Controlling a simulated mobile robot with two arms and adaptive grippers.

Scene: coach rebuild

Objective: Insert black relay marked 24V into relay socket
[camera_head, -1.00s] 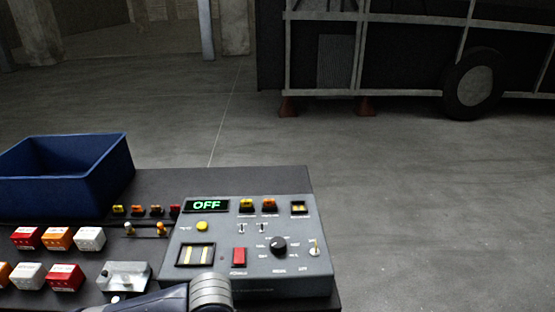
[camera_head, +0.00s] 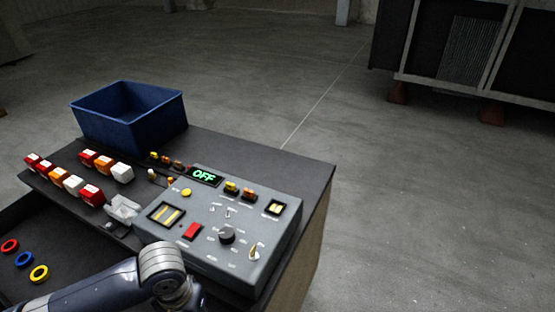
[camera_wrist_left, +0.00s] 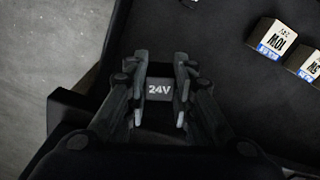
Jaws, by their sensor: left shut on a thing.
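In the left wrist view my left gripper (camera_wrist_left: 159,92) is shut on a black relay (camera_wrist_left: 159,106) with "24V" in white letters, held between the two fingertips. In the head view only my left arm shows at the bottom; its gripper and the relay are out of sight. The grey control panel (camera_head: 250,262) has a dark square recess with yellow strips (camera_head: 166,214), which looks like a socket, and a smaller similar one (camera_head: 274,207) at its upper right. Both look empty. My right gripper is in neither current view.
A red switch (camera_head: 192,231) and a black knob (camera_head: 227,235) sit on the panel. Red, orange and white blocks (camera_head: 91,194), a metal bracket (camera_head: 122,209) and a blue bin (camera_head: 128,115) share the bench. The wrist view shows labelled boxes (camera_wrist_left: 271,40).

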